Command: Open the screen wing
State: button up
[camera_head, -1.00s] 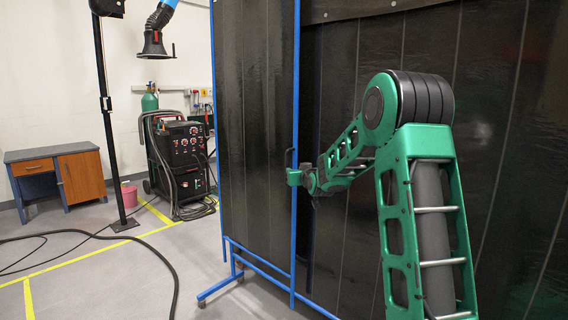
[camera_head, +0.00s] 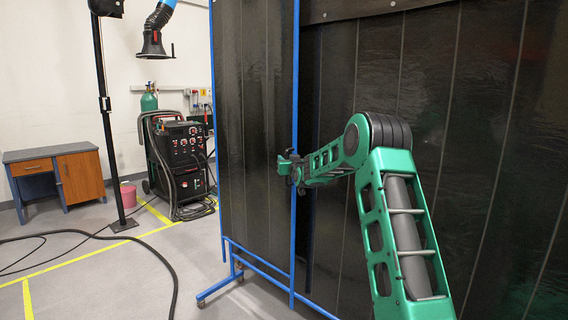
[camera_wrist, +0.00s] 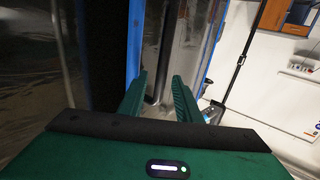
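The screen wing (camera_head: 255,120) is a dark, glossy curtain panel in a blue frame, in front of the larger dark screen. It also shows in the wrist view (camera_wrist: 195,40). My gripper (camera_head: 287,164) is at the wing's right blue post (camera_head: 295,90), about mid-height, and hides the handle in the head view. In the wrist view, my gripper's (camera_wrist: 159,76) two green fingers stand apart, one each side of a slim dark bar, seemingly the handle (camera_wrist: 155,88). Gaps show between bar and fingers. Whether either finger touches it, I cannot tell.
The wing's blue foot with casters (camera_head: 202,302) stands on the grey floor. A welding machine (camera_head: 185,155), a black pole (camera_head: 108,130), a desk (camera_head: 55,170) and a pink bucket (camera_head: 129,196) stand at the left. A black cable (camera_head: 160,255) lies across open floor.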

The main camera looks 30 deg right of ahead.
jog(key=shift+w, duration=0.35)
jog(key=shift+c, duration=0.3)
